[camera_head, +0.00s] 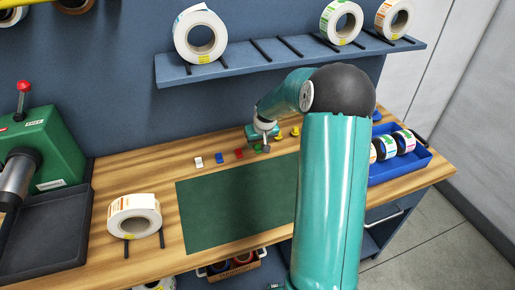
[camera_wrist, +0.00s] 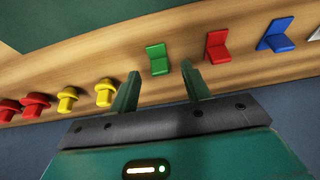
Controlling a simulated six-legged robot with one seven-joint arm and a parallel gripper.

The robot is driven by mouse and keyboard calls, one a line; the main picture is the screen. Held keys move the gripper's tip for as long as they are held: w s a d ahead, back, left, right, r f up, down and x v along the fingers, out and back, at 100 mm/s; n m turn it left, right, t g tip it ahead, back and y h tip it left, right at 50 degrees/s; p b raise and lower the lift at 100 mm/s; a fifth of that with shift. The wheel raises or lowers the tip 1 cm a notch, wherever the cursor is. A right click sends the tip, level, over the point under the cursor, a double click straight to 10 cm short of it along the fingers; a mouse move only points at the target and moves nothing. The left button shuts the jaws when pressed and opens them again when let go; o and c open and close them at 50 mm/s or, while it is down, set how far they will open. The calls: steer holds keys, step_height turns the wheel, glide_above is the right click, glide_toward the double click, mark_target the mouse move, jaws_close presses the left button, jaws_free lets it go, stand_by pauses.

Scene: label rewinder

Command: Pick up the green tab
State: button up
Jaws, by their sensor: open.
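The green tab (camera_wrist: 157,57) is a small L-shaped piece standing on the wooden bench top in the wrist view. It also shows in the head view (camera_head: 258,148), partly hidden by my gripper. My gripper (camera_wrist: 160,82) is open and empty, its two fingers pointing toward the tab. In the wrist picture the tab appears just beyond the fingertips, in line with the gap between them. In the head view my gripper (camera_head: 265,145) is low over the row of tabs. I cannot tell the exact gap between fingertips and tab.
A red tab (camera_wrist: 217,47) stands beside the green one, with a blue tab (camera_wrist: 276,36) farther right. Yellow knob-like pieces (camera_wrist: 105,93) stand on the other side. A green mat (camera_head: 235,205) lies clear in front. A blue tray (camera_head: 412,167) with label rolls sits at the right.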

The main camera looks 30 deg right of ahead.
steer(key=shift+x, duration=0.75)
jaws_close()
steer(key=shift+r, duration=0.1)
steer(key=shift+r, duration=0.45)
step_height(320, 180, up, 2)
steer(key=shift+r, duration=0.2)
steer(key=s+a+r, duration=0.6)
steer(key=a+r, duration=0.3)
steer(key=a, duration=0.3)
steer(key=shift+s+a+r, duration=0.25)
steer(key=shift+s, duration=0.05)
